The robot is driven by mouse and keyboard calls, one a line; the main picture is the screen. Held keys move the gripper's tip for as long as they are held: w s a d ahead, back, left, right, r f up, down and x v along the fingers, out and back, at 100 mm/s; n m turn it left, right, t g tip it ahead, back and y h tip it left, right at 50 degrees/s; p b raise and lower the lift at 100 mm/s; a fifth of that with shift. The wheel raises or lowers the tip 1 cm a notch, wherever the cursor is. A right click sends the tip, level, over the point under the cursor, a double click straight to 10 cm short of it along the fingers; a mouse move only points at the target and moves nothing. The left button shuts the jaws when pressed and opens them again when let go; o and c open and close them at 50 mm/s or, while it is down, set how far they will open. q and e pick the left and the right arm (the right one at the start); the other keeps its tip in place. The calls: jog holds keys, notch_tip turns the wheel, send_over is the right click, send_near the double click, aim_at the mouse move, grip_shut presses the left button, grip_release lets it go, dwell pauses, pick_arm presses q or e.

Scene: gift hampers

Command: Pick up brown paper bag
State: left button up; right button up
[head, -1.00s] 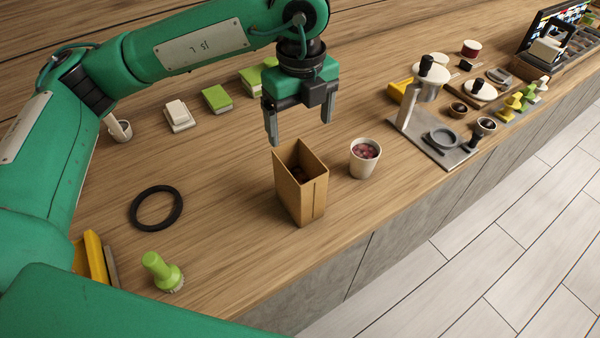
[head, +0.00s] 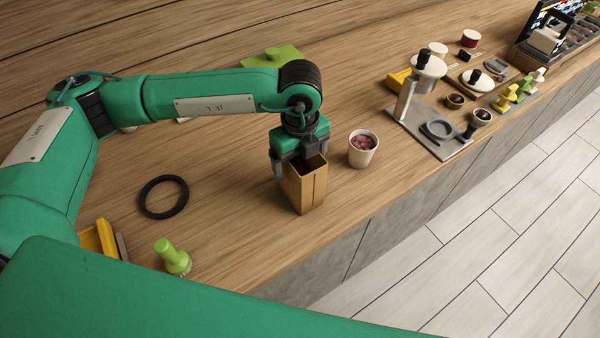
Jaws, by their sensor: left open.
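The brown paper bag (head: 307,190) stands upright and open-topped on the wooden counter, near its front edge. My left gripper (head: 294,172) is lowered at the bag's top, pointing down. One finger shows outside the bag's left side; the other is hidden behind or inside the bag's rim. The jaws are open, and I cannot tell whether they touch the bag. My right gripper is not in view.
A white cup with dark red contents (head: 362,149) stands just right of the bag. A black ring (head: 164,197) and a green brush (head: 173,257) lie to the left. A grey stand (head: 432,133) is further right. The counter's front edge is close.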

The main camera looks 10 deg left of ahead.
pick_arm(q)
jog(key=c, duration=1.6)
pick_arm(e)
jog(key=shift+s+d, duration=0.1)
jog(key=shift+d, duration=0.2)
